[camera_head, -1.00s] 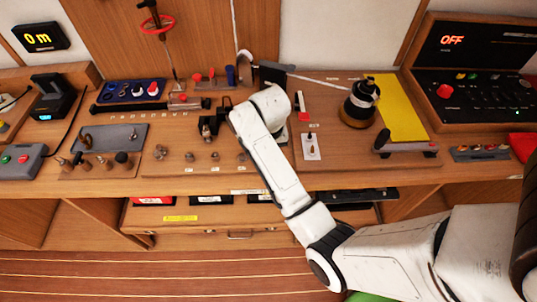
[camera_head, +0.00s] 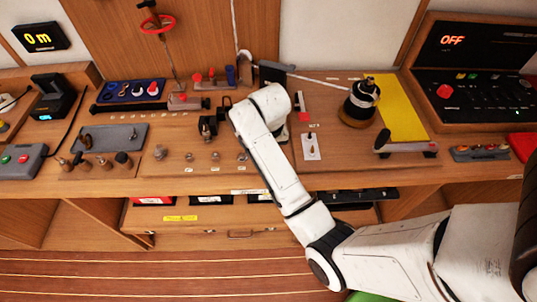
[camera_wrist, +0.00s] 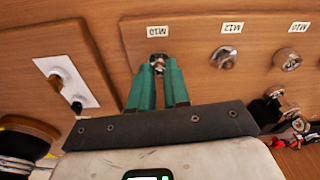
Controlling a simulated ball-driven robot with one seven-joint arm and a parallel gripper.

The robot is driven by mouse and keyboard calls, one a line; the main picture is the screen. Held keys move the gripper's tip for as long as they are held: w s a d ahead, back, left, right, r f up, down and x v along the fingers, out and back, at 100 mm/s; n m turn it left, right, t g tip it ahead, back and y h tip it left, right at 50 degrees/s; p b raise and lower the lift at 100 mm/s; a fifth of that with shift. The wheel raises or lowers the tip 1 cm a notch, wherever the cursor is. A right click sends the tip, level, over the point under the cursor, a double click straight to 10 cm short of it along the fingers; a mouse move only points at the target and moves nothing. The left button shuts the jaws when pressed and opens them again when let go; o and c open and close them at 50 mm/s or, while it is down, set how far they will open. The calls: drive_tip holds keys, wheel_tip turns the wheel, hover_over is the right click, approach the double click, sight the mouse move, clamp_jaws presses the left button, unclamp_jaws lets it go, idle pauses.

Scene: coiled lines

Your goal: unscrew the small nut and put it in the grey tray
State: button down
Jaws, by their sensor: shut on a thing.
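The small nut (camera_wrist: 158,63) is at the board beside the label M10 in the wrist view. My gripper (camera_wrist: 159,70) has its two green fingers closed around it, and they partly cover it. I cannot tell how far the nut is turned. In the head view my white arm hides the fingers and this nut. The grey tray (camera_head: 126,134) lies on the bench at the left in the head view, apart from my gripper.
Larger fittings stand by the M12 label (camera_wrist: 231,27) and farther right. A white switch plate (camera_wrist: 66,82) is to the left. A black fixture (camera_head: 209,126) stands left of my arm. Several pegs (camera_head: 104,162) stand along the tray's front side.

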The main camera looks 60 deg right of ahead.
drive_tip(key=shift+r, duration=0.1)
drive_tip(key=shift+r, duration=2.15)
